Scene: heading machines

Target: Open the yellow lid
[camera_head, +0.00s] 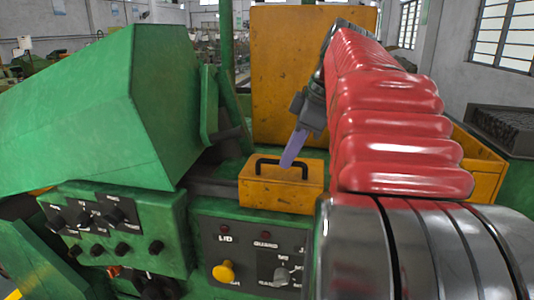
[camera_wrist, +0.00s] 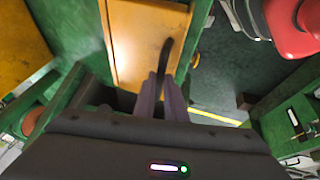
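The yellow lid (camera_head: 281,196) is a worn yellow box-like cover with a black bar handle (camera_head: 262,166) on top. It sits down on the green machine, behind the front control panel. In the wrist view the lid (camera_wrist: 140,45) lies straight ahead, with its dark handle (camera_wrist: 166,55) running down between my fingers. My gripper (camera_head: 287,165) has purple fingers that reach down to the handle's bar and overlap it. In the wrist view my gripper (camera_wrist: 162,78) has its fingers close together around the handle's near end. I cannot tell whether they clamp it.
A panel (camera_head: 252,250) with LID and GUARD labels, a yellow knob and a switch is in front of the lid. A knobbed control box (camera_head: 118,230) and a big green cover (camera_head: 90,110) stand left. A tall yellow panel (camera_head: 285,80) rises behind.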

